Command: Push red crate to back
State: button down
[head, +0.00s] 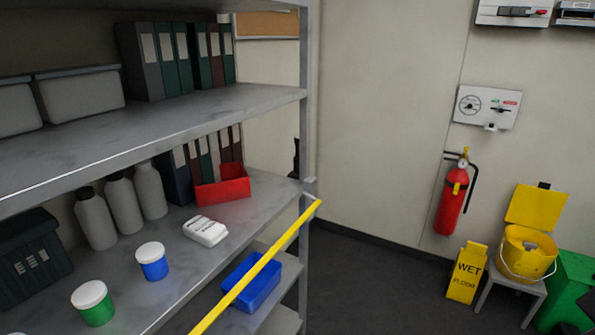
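The red crate (224,190) is a small open-topped box on the middle shelf (262,208), near its right end. It sits directly in front of a row of dark binders (205,152), slightly angled. I cannot tell whether it touches them. My gripper does not show in the head view. Nothing visible is in contact with the crate's front.
Blue (152,262) and green (93,303) jars stand nearer. A yellow bar (265,258) slants past the shelf front to the post (304,120). A blue bin (252,282) is below.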

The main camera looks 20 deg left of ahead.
aim_at(233, 185)
jog(key=u, duration=0.05)
jog(key=i, duration=0.7)
jog(key=u, duration=0.55)
jog(key=i, duration=0.55)
jog(key=u, duration=0.35)
